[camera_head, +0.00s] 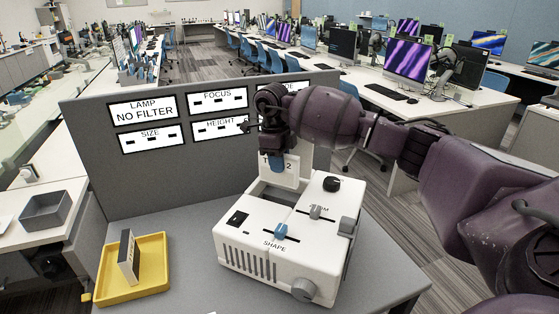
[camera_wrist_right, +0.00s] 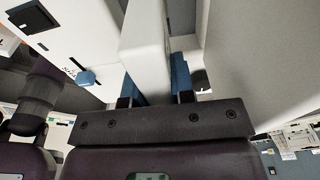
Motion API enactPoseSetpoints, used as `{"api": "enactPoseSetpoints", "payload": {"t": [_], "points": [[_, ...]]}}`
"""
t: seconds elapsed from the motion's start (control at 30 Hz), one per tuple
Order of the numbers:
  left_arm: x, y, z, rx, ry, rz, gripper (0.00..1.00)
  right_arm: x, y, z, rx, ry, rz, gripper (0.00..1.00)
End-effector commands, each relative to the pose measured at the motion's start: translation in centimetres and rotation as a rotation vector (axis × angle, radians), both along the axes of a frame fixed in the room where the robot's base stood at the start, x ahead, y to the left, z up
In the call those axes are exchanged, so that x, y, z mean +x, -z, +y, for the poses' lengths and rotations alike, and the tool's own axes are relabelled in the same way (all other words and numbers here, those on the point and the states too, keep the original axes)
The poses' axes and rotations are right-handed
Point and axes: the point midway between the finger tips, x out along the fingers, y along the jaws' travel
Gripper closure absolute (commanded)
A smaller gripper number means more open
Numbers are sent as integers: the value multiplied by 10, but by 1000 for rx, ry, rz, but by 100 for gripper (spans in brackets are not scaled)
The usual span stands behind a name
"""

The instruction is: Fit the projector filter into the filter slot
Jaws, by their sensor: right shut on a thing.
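My right gripper (camera_head: 277,162) is shut on a white upright plate (camera_head: 291,173) with a partly hidden label ending in 2. The plate stands at the recess's far side; I cannot tell whether it is a loose filter or part of the projector. In the wrist view blue fingertips flank a thick white piece (camera_wrist_right: 147,45). A slim light block (camera_head: 126,257) with a dark face stands upright in the yellow tray (camera_head: 151,283).
A grey partition (camera_head: 90,160) behind the projector carries signs, one reading LAMP NO FILTER (camera_head: 147,109). A grey bin (camera_head: 45,209) sits on the left bench. The table between tray and projector is clear. Desks with monitors fill the background.

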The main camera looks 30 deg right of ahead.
Motion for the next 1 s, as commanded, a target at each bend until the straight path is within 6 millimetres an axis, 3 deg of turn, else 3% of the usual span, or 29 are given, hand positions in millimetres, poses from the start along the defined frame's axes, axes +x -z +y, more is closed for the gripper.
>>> {"api": "enactPoseSetpoints", "payload": {"t": [0.6,1.0], "points": [[-13,34,1,1,-4,41,51,0,48,-1,-1,1,3,100],[-11,34,1,-1,-2,36,51,0,52,0,-1,1,1,100]]}}
